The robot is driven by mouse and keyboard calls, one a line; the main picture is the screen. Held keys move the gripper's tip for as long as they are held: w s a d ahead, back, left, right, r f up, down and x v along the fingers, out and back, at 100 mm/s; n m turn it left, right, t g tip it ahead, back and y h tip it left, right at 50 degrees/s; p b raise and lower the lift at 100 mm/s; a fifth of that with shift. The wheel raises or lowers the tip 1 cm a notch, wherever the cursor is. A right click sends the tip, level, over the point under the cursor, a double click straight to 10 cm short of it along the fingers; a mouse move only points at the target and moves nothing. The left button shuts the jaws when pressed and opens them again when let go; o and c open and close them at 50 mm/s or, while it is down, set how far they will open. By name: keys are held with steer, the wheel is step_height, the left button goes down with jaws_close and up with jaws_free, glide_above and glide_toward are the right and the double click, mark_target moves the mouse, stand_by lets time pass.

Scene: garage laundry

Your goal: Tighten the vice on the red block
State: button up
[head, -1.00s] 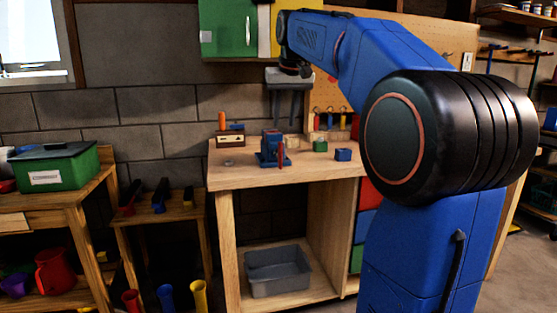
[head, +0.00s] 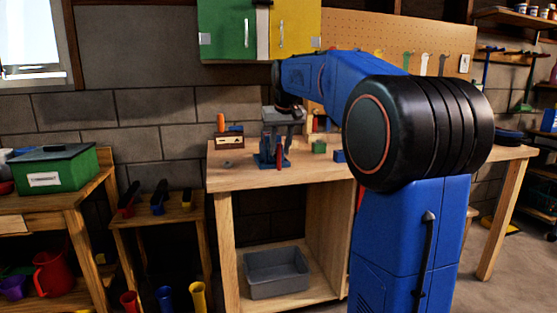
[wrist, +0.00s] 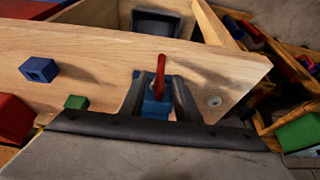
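The blue vice (head: 262,158) stands on the wooden workbench, partly hidden by my gripper. It also shows in the wrist view (wrist: 153,106) with an upright-looking red bar (wrist: 160,72) at its front; the bar's lower end shows in the head view (head: 279,162). I cannot make out a separate red block in the jaws. My gripper (head: 277,150) points down at the vice from above. In the wrist view its two dark fingers (wrist: 158,92) are apart, one on each side of the vice and red bar. Whether they touch it is unclear.
The workbench (head: 225,178) also bears a green block (head: 319,147), a blue block (head: 339,156) and a small wooden holder (head: 229,139) at the back left. A grey bin (head: 277,272) is on the lower shelf. The bench front is clear.

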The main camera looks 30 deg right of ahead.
mark_target(279, 158)
steer(key=shift+x, duration=2.6)
steer(key=shift+c, duration=0.3)
jaws_close()
